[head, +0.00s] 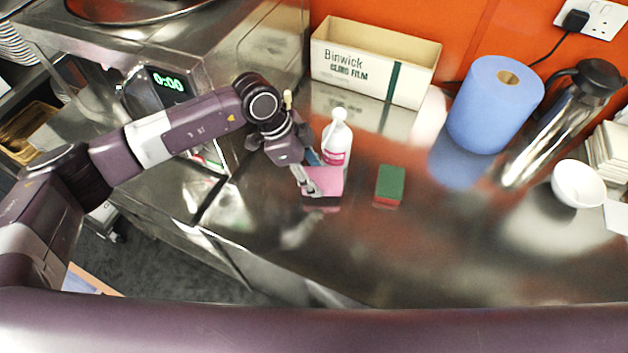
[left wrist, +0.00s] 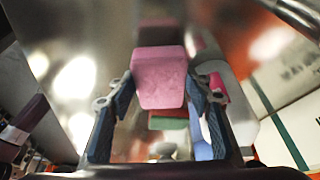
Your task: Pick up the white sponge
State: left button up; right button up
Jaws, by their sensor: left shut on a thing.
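A pink sponge (head: 327,180) is in my left gripper (head: 309,184) over the steel counter, left of the white bottle's front. In the left wrist view the pink sponge (left wrist: 159,78) sits between the two fingers of my left gripper (left wrist: 160,92), which are shut on it. A dark reflection shows just below it; I cannot tell whether it is clear of the counter. I see no white sponge in either view. A green and red sponge (head: 389,184) lies on the counter to the right, apart from the gripper. My right gripper is not in view.
A white bottle with a pink label (head: 337,138) stands close behind the held sponge. A cling film box (head: 372,63), blue paper roll (head: 495,104), steel flask (head: 548,130) and white bowl (head: 578,184) stand farther back and right. The front right of the counter (head: 450,250) is clear.

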aim_at(323, 177)
pick_arm(q)
notch_tip(323, 177, up, 4)
jog(key=shift+w+r+b, duration=0.1)
jog(key=shift+r+b, duration=0.05)
jog(key=shift+b, duration=0.75)
jog(key=s+d, duration=0.2)
jog(key=s, duration=0.7)
jog(key=s+d+b, duration=0.1)
jog(key=s+d, duration=0.2)
jog(key=s, duration=0.7)
jog(key=shift+d, duration=0.35)
